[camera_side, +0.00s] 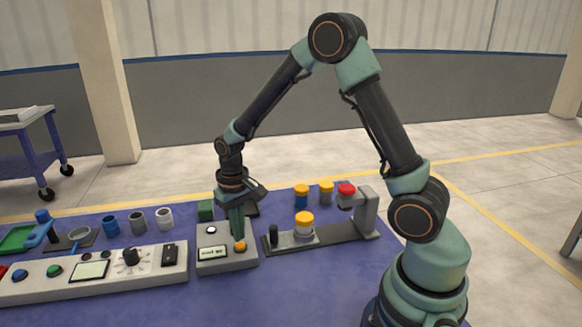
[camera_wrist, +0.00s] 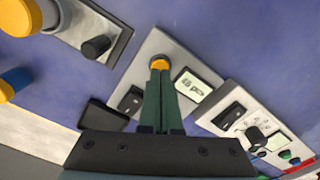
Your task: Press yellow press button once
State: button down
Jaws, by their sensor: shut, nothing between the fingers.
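The yellow press button (camera_side: 239,247) sits on a small grey panel (camera_side: 215,266) with a little display (camera_side: 212,253). In the wrist view the yellow button (camera_wrist: 159,62) shows just beyond my fingertips. My gripper (camera_side: 239,238) points straight down with its green fingers shut and empty, its tips at or just above the button. In the wrist view my gripper (camera_wrist: 159,72) has both fingers together, their tips overlapping the button's near edge. I cannot tell whether they touch it. The display (camera_wrist: 192,88) reads a short text that is hard to make out.
A long control panel (camera_side: 95,274) with buttons and a knob lies to the left. Several cups (camera_side: 138,222) and a green block (camera_side: 205,210) are behind. The blue table (camera_side: 300,295) is clear in front.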

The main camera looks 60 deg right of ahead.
jog(key=shift+f, duration=1.05)
dwell(0.9)
jog(key=shift+r, duration=3.5)
jog(key=shift+r, duration=0.2)
jog(key=s+a+r+n+t, duration=0.2)
jog(key=s+r+t, duration=0.3)
jog(key=s+r, duration=0.7)
jog(key=shift+a+r+n+t, duration=0.3)
jog(key=shift+r+n, duration=0.2)
jog(key=shift+r, duration=0.35)
